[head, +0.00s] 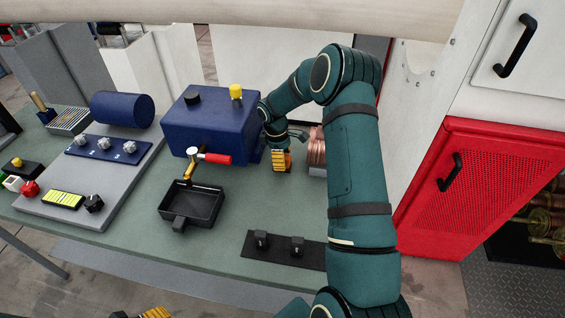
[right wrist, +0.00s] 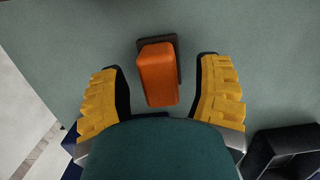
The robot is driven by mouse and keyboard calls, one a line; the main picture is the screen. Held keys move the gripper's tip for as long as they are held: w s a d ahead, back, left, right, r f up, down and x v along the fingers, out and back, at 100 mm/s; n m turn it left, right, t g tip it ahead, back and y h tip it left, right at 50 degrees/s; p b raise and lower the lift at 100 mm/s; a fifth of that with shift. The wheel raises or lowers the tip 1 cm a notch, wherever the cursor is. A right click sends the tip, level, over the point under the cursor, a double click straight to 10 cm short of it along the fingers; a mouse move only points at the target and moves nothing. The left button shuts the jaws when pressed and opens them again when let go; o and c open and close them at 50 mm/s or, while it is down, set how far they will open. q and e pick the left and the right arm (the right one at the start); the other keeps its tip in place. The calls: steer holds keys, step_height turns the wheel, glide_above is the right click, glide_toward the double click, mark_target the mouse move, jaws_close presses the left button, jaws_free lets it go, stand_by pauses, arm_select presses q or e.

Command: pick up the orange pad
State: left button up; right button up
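The orange pad (right wrist: 157,75) shows in the right wrist view as an upright-looking block on a dark base on the green tabletop. I cannot make it out in the head view, where my right gripper and arm cover that area. My right gripper (right wrist: 161,72) is open, with one yellow finger on each side of the pad and a gap to both. In the head view the right gripper (head: 281,160) hangs low over the table beside the blue box. My left gripper (head: 150,313) shows only in part at the bottom edge, so its opening is hidden.
A blue box (head: 205,130) with a red-handled valve stands left of the right gripper. A black tray (head: 191,203) is in front of it. A copper coil (head: 317,152) is just right of the gripper. A black strip (head: 283,250) with two knobs lies near the front edge.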

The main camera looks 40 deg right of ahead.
jaws_close()
step_height(320, 180, up, 10)
steer(key=shift+r, duration=0.1)
stand_by(0.5)
steer(key=c, duration=0.9)
jaws_free()
steer(key=shift+o, duration=0.2)
